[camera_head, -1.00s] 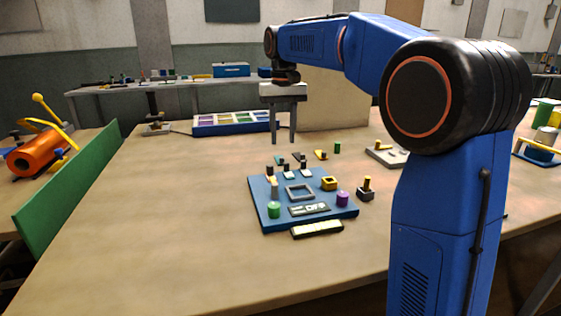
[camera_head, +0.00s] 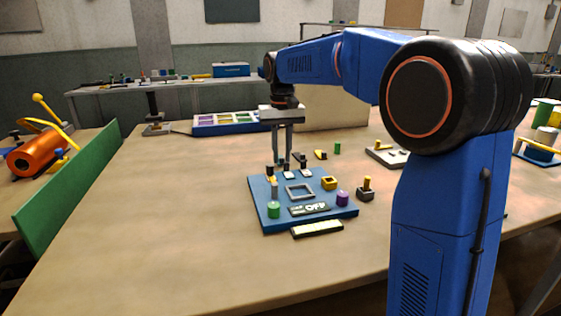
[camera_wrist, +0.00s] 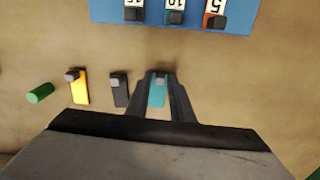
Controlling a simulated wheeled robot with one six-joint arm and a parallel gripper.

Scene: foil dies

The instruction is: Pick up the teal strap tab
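The teal strap tab (camera_wrist: 157,94) lies on the table in the wrist view, with a small grey block at its far end. My gripper (camera_wrist: 161,76) is lowered over it, with one finger on each side of the tab. The fingers look apart, close beside the tab's sides; contact cannot be made out. In the head view my gripper (camera_head: 281,163) points down just behind the blue board, and its fingers largely hide the tab.
A dark grey tab (camera_wrist: 119,92), a yellow tab (camera_wrist: 79,90) and a green cylinder (camera_wrist: 40,93) lie in a row to the left in the wrist view. The blue board (camera_head: 262,188) with numbered pieces is close by.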

